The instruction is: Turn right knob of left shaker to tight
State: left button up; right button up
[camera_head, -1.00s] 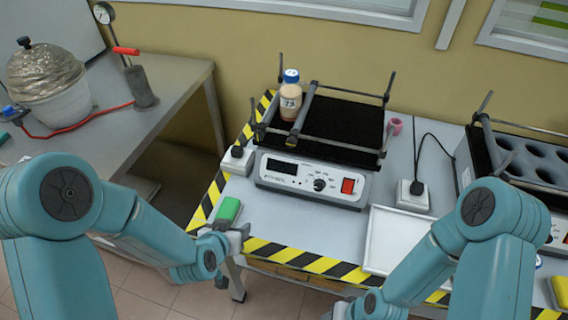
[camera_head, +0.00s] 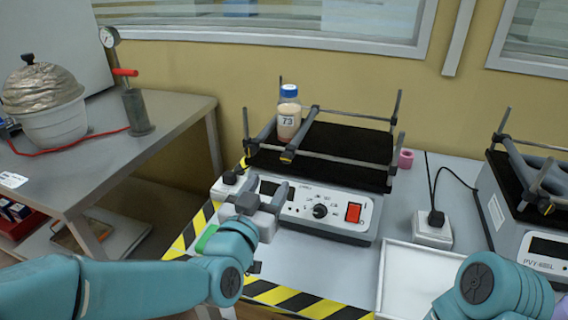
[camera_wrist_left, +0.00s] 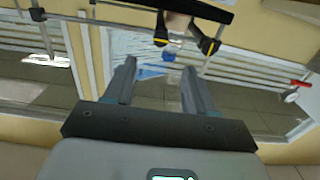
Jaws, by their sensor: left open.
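The left shaker (camera_head: 365,208) has a black platform with crossbars and a white control panel. The right clamp knob (camera_head: 287,157), dark with a yellow mark, sits at the near end of the right crossbar. The left clamp knob (camera_head: 251,148) is beside it. The wrist view is upside down, with the right knob (camera_wrist_left: 160,30) at top centre and the left knob (camera_wrist_left: 210,46) beside it. My left gripper (camera_head: 265,194) is open and empty in front of the panel's left part, below and apart from the right knob. My right gripper is out of frame.
A blue-capped bottle (camera_head: 289,118) marked 73 stands between the crossbars. The panel has a black dial (camera_head: 320,211) and a red switch (camera_head: 353,213). A white tray (camera_head: 425,280) lies to the right. A second shaker (camera_head: 510,225) stands at far right.

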aim_at(285, 158)
pick_arm(q)
jog(key=x, duration=1)
jog(key=shift+w+p, duration=0.1)
jog(key=shift+p, duration=0.2)
grip_shut()
